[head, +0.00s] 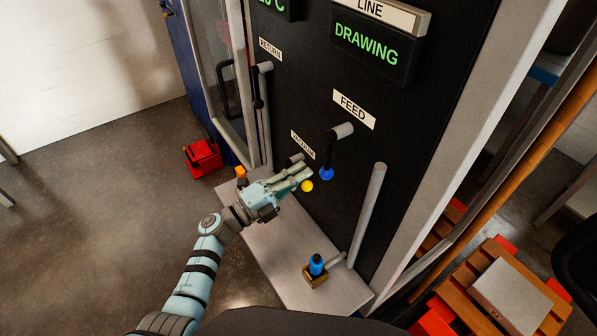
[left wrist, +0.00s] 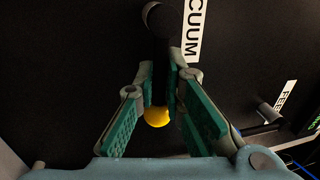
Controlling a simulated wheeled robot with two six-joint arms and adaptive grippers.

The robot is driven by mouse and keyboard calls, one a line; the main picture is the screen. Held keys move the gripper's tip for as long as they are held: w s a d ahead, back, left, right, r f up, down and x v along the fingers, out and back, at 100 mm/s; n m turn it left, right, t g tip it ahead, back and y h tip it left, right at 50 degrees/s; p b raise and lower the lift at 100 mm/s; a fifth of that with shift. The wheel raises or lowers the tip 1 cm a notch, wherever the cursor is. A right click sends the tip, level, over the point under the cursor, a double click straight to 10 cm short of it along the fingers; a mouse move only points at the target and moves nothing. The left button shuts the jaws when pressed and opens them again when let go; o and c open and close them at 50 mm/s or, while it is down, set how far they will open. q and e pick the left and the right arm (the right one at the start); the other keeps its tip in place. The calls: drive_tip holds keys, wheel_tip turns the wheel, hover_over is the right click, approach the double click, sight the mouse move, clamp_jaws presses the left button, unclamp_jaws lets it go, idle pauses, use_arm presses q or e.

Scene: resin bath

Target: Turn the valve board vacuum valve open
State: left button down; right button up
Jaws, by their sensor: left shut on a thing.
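The valve board (head: 410,130) is a black upright panel. The vacuum valve stands low on it, by the VACUUM label (head: 303,144), with a dark handle ending in a yellow knob (head: 306,186). My left gripper (head: 297,176) is at this valve. In the left wrist view its green-padded fingers are shut on the dark vacuum valve handle (left wrist: 160,65), with the yellow knob (left wrist: 157,117) showing between them. The handle's middle is partly hidden by the fingers. My right gripper is in neither view.
The FEED valve with its blue knob (head: 327,174) is close to the right of my left gripper. The RETURN valve handle (head: 260,86) is up and left. A grey bar (head: 369,212) stands right.

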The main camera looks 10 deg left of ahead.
use_arm(q)
drive_tip(key=shift+r, duration=0.1)
drive_tip(key=c, duration=1.7)
unclamp_jaws()
drive_tip(key=v, duration=1.2)
